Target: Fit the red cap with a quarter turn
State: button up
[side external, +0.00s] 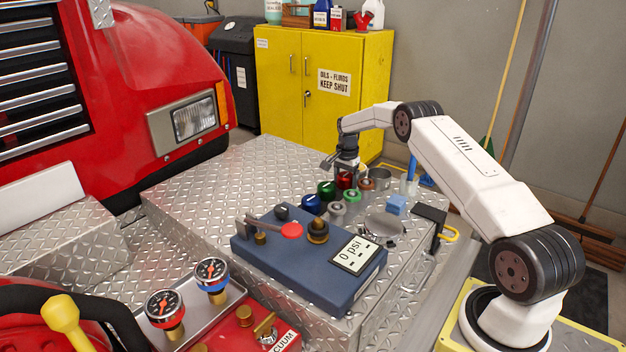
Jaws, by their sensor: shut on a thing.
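My gripper (346,174) points down over the tread-plate deck, at the far end of a cluster of small round caps and fittings. It is shut on the red cap (345,182), which shows just below the fingers. The cap is small here, and I cannot tell whether it rests on a fitting or is held just above one. A dark green cap (326,189) and a blue cap (311,204) are close by to the left. A lighter green-topped fitting (352,196), a grey one (337,209) and a brown-red one (366,184) stand in front and to the right.
The deck's left side (215,200) is clear.

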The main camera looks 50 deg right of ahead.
aim_at(344, 176)
jog(key=shift+r, duration=4.5)
jog(key=shift+w+a+r, duration=0.1)
jog(key=shift+a+r, duration=0.05)
jog(key=shift+a, duration=0.3)
jog(key=s+a+r+n, duration=0.2)
jog(key=s+a, duration=0.1)
jog(key=a, duration=0.6)
jog(key=s+a+r+n, duration=0.2)
jog(key=s+a, duration=0.2)
jog(key=a, duration=0.5)
jog(key=s+a+r+n, duration=0.2)
jog(key=s+a, duration=0.1)
jog(key=a, duration=0.6)
jog(key=shift+s+a+r, duration=0.25)
jog(key=shift+s+r, duration=0.05)
jog(key=shift+s, duration=0.1)
jog(key=shift+f, duration=0.1)
jog(key=shift+f, duration=2.3)
